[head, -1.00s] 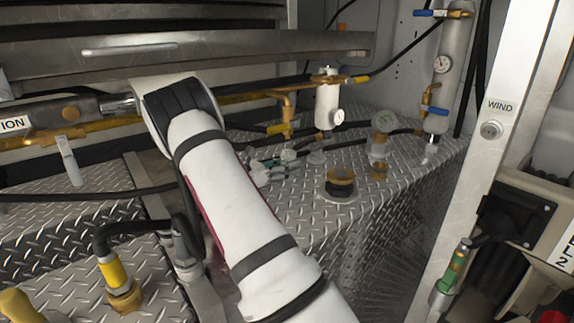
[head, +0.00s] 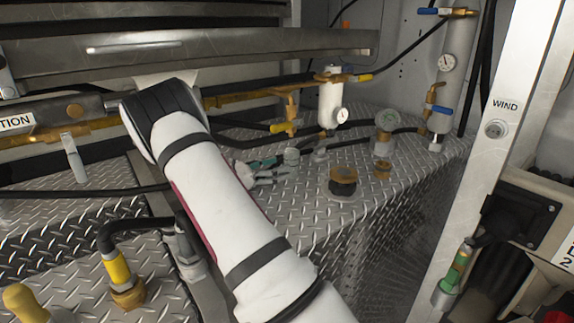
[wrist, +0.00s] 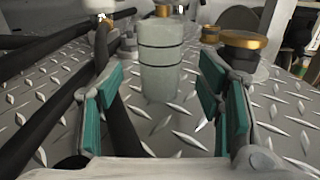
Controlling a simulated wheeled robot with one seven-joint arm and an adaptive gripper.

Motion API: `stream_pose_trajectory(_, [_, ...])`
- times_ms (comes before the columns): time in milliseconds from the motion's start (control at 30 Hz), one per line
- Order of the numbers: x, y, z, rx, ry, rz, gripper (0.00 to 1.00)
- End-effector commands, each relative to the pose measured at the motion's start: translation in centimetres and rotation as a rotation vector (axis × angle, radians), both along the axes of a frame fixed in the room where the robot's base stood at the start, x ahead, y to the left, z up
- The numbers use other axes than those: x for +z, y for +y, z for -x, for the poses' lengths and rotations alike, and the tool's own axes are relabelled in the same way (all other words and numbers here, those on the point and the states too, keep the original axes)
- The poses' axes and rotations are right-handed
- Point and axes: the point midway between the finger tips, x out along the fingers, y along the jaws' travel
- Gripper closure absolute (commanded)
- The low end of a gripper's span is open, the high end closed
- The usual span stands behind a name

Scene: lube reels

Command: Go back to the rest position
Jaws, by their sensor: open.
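My gripper (wrist: 163,90) is open in the wrist view, with a teal-padded finger on each side and nothing gripped. A grey ribbed cylinder (wrist: 159,62) stands upright on the diamond plate beyond the fingers, in line with the gap between them. In the head view my gripper (head: 262,171) is small, low over the diamond plate, and partly hidden behind my white arm. My arm reaches from the bottom centre up to a bend at the left of centre.
A brass-topped black cap (head: 342,181) sits on the plate right of my gripper. A white filter with a gauge (head: 331,100) and brass pipes (head: 255,96) stand behind. A black hose with a yellow collar (head: 116,268) is at left, a white post (head: 490,150) at right.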

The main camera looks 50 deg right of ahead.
Motion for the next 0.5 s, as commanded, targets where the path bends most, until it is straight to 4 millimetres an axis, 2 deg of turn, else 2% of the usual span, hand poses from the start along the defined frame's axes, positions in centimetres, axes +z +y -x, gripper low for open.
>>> stream_pose_trajectory(33, [0.0, 1.1, -0.6, 0.004, 0.0, 0.0, 0.4])
stream_pose_trajectory(200, [0.0, 4.1, -1.6, 0.003, 0.001, 0.001, 0.4])
stream_pose_trajectory(333, [-0.1, 5.5, -2.2, 0.001, 0.0, 0.0, 0.4])
stream_pose_trajectory(500, [0.0, 6.3, -2.5, -0.001, 0.001, 0.001, 0.4])
